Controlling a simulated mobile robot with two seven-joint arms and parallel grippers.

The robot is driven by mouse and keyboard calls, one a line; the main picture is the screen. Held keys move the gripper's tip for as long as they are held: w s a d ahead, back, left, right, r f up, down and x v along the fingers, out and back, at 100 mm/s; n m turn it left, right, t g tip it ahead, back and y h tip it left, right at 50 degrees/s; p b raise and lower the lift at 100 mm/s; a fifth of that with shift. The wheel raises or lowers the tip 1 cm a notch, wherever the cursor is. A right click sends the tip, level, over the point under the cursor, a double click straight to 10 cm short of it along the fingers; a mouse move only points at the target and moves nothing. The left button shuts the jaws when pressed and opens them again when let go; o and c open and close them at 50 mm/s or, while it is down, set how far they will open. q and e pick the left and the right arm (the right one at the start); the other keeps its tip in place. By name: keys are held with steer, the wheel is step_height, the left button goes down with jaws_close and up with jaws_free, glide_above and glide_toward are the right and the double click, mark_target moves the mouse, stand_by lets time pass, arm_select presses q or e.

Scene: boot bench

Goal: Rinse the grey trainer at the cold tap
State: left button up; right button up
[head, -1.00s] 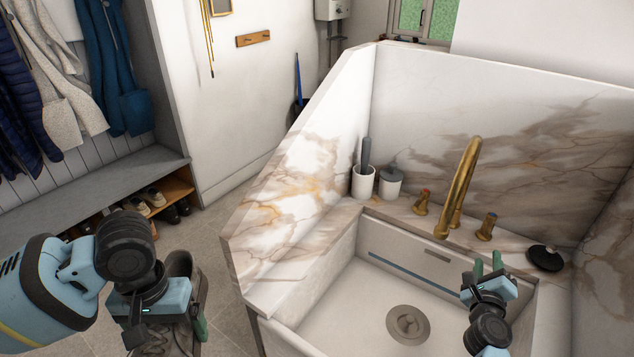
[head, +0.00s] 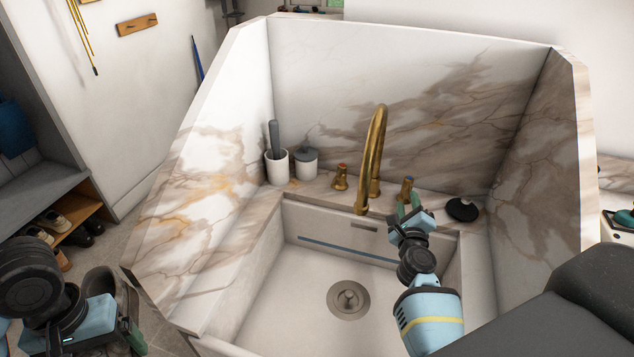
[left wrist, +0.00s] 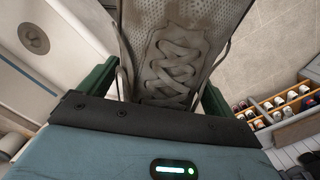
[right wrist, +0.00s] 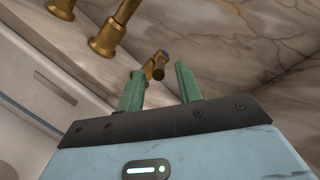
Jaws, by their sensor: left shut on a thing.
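The grey trainer (left wrist: 175,55), with pale laces, is between the fingers of my left gripper (left wrist: 158,85). In the head view the trainer (head: 126,292) shows only partly at the lower left, outside the sink beside its left wall. My right gripper (head: 405,212) is over the back of the sink, at the right-hand tap handle. That brass handle (head: 406,187) has a blue mark, which also shows in the right wrist view (right wrist: 156,66). There the fingers of the right gripper (right wrist: 160,72) are apart, with the handle just beyond them; contact is unclear. The curved brass spout (head: 372,155) stands left of it.
The sink basin (head: 285,290) is empty, with a round drain (head: 348,299). High marble walls (head: 210,160) enclose it. A brush holder (head: 277,168), a lidded pot (head: 306,163) and a black disc-shaped object (head: 462,209) stand on the back ledge.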

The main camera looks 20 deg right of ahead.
mark_target(406, 190)
arm_select(q)
step_height(406, 190, down, 2)
steer(key=shift+s+f+b, duration=0.1)
steer(key=shift+b, duration=0.3)
arm_select(e)
steer(key=x, duration=0.3)
steer(key=shift+w+d+f, duration=0.2)
steer(key=shift+w+f, duration=0.05)
steer(key=shift+w, duration=0.1)
arm_select(q)
steer(key=shift+f+g, duration=0.3)
arm_select(e)
steer(key=shift+x, duration=0.8)
steer(key=shift+r, duration=0.2)
jaws_close()
